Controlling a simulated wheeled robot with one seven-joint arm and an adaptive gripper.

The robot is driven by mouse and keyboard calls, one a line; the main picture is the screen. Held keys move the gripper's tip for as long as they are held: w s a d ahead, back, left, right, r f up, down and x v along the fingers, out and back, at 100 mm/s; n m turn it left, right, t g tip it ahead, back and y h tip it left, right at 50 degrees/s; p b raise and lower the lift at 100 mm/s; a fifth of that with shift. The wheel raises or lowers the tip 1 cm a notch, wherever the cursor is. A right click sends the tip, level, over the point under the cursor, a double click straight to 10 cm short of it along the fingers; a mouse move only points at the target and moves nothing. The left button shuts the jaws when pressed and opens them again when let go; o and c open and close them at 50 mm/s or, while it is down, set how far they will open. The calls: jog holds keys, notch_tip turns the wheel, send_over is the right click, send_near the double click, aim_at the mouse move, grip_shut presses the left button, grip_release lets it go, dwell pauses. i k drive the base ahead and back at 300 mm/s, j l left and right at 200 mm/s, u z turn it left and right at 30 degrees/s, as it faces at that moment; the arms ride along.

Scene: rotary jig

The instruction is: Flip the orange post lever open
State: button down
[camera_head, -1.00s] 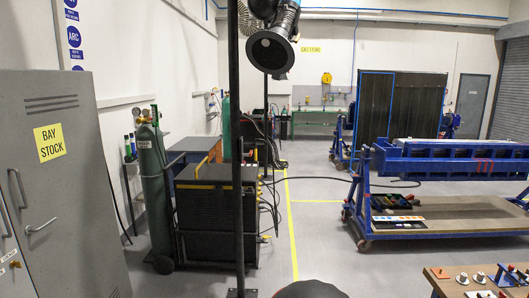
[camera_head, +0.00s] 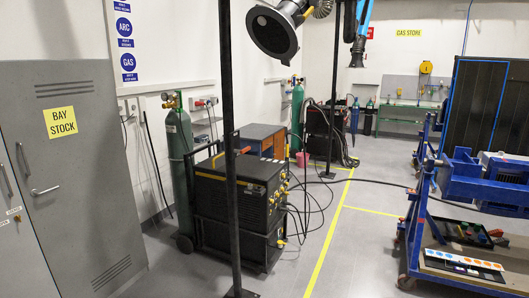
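My gripper is not in view either. The blue rotary jig (camera_head: 480,182), or a blue fixture like it, stands at the right edge, partly cut off. Its wheeled blue frame carries a dark tray (camera_head: 470,236) of small tools and a white card (camera_head: 464,264) with coloured dots.
A black welding machine (camera_head: 232,190) on a cart stands left of centre beside a green gas cylinder (camera_head: 178,140). A grey cabinet (camera_head: 75,180) fills the left. A dark post (camera_head: 229,120) rises in front. Cables cross the floor. Grey floor (camera_head: 350,265) is clear at centre right.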

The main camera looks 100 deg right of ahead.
aim_at(246, 150)
jog(key=z, duration=0.9)
jog(key=k+z, duration=0.1)
jog(key=z, duration=0.35)
jog(key=l+z, duration=0.1)
jog(key=z, duration=0.8)
jog(key=l+z, duration=0.1)
jog(key=z, duration=0.8)
jog(key=i+l, duration=0.5)
jog(key=i+l+u, duration=0.15)
jog(key=i+l, duration=0.85)
jog(key=i+l+u, duration=0.1)
jog(key=i+l, duration=0.4)
jog(key=l, duration=0.2)
jog(key=i+l+u, duration=0.1)
jog(key=i+l, duration=0.35)
jog(key=l, duration=0.15)
